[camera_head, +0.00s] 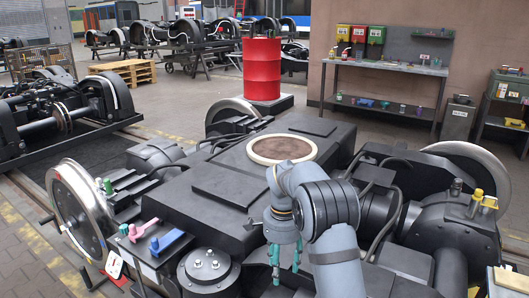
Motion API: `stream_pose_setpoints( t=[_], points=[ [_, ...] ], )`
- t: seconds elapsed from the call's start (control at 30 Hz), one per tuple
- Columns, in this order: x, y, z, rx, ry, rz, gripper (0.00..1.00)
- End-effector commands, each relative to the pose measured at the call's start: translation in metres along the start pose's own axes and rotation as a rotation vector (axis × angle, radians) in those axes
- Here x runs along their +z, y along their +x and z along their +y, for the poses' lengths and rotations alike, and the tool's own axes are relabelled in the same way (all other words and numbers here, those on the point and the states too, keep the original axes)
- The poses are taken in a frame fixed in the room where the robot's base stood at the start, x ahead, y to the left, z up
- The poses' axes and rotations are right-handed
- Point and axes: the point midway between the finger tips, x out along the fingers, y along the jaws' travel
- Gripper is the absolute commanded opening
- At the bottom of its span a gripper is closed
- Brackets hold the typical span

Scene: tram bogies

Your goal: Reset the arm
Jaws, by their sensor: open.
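My arm rises from the lower right of the head view and bends over the bogie. My gripper (284,262) hangs from it pointing down, with teal fingers that stand apart. Nothing shows between the fingers. It is in front of the right part of the black bogie frame (200,205), above or beside its front edge; the exact gap cannot be told.
Pink (143,229) and blue (167,242) tools lie on the bogie's front left, with green parts (108,186) behind them. Yellow-topped parts (477,198) stand at right. A red barrel (261,70) and a workbench (385,75) stand behind. The bogie's flat top is largely clear.

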Motion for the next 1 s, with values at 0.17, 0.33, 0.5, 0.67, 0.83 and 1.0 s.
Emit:
stream_pose_setpoints(
  t=[0.17, 0.33, 0.5, 0.67, 0.83, 1.0],
  points=[
    [0.027, 0.032, -0.015, -0.015, -0.055, 0.007, 0.50],
    [0.044, 0.051, -0.021, -0.012, -0.086, 0.005, 0.50],
    [0.045, 0.072, -0.021, -0.011, -0.086, 0.004, 0.50],
    [0.044, 0.083, -0.022, -0.012, -0.087, 0.005, 0.50],
    [0.044, 0.086, -0.022, -0.013, -0.086, 0.005, 0.50],
    [0.044, 0.086, -0.022, -0.013, -0.086, 0.005, 0.50]
  ],
)
